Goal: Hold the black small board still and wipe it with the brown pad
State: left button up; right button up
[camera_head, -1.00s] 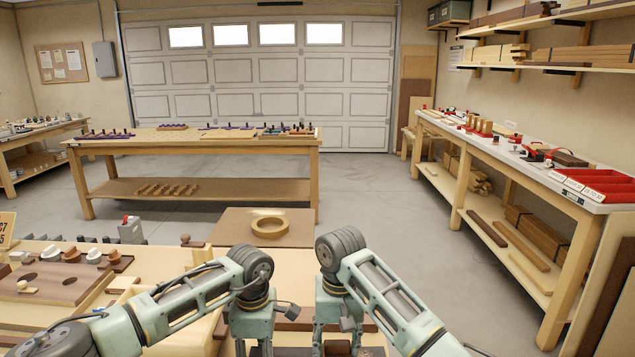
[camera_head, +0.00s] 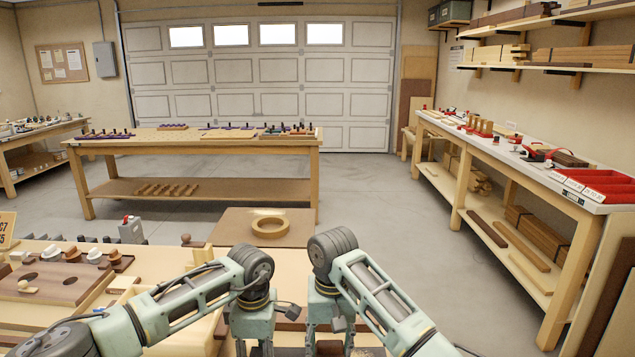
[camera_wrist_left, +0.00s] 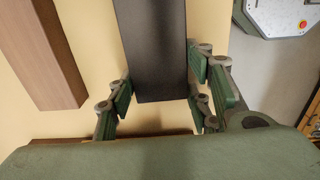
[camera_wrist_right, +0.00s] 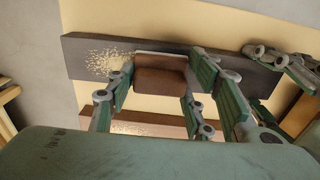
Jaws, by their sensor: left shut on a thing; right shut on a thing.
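The black small board (camera_wrist_left: 152,45) runs between the fingers of my left gripper (camera_wrist_left: 160,88), which is shut on it. In the right wrist view the board (camera_wrist_right: 225,68) lies crosswise, with a pale speckled dusty patch (camera_wrist_right: 98,58) towards its left end. My right gripper (camera_wrist_right: 162,82) is shut on the brown pad (camera_wrist_right: 160,76), which is at the board just right of that patch. I cannot tell whether pad and board touch. In the head view my left gripper (camera_head: 254,345) and right gripper (camera_head: 327,342) are side by side at the bottom edge.
A brown wooden strip (camera_wrist_left: 38,50) lies left of the board in the left wrist view. A wooden ring (camera_head: 270,227) sits on a brown panel beyond my grippers. A brown board with holes (camera_head: 55,282) lies at the left. Concrete floor is open at the right.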

jog(key=shift+d+r, duration=0.1)
jog(key=shift+d, duration=2.3)
jog(key=shift+d, duration=2.8)
jog(key=shift+a+f, duration=0.2)
jog(key=shift+a, duration=2.3)
jog(key=shift+a+r, duration=0.2)
jog(key=shift+a, duration=1.75)
jog(key=shift+a+f, duration=0.1)
jog(key=shift+a, duration=1.3)
jog(key=shift+d, duration=0.15)
